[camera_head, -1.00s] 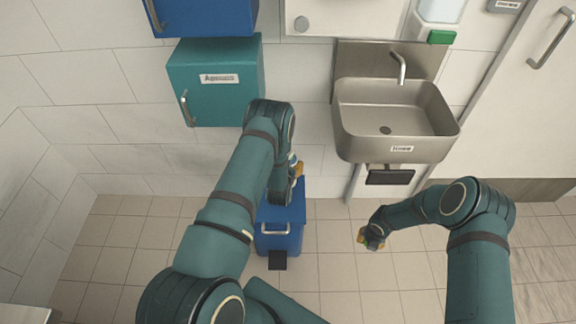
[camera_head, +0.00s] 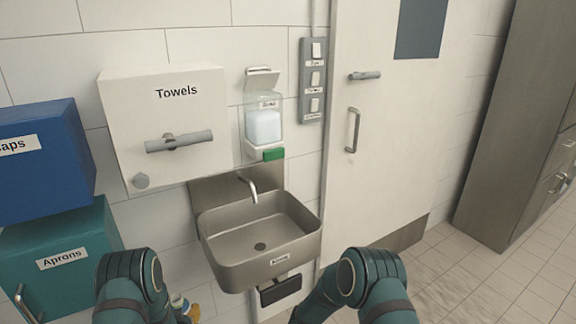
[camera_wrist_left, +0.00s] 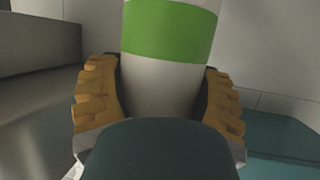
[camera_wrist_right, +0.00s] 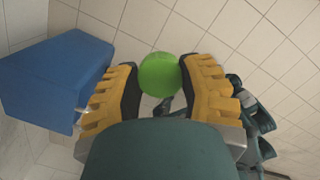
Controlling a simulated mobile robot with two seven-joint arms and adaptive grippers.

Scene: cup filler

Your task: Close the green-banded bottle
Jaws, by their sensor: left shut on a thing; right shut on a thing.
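The green-banded bottle (camera_wrist_left: 170,28) is a white cylinder with a broad green band, large in the left wrist view. My left gripper (camera_wrist_left: 158,72) is shut on it, with a yellow finger on each side below the band. The bottle's top is out of that view. A round green cap (camera_wrist_right: 159,75) is in the right wrist view. My right gripper (camera_wrist_right: 160,70) is shut on the cap between its fingertips. In the head view a bit of my left gripper shows at the bottom edge; my right gripper is below the frame.
A steel sink (camera_head: 258,235) is on the wall ahead, below a towels box (camera_head: 165,120) and a soap dispenser (camera_head: 264,125). A teal aprons box (camera_head: 60,240) is at the left. A blue bin (camera_wrist_right: 55,80) shows in the right wrist view. Floor at the right is clear.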

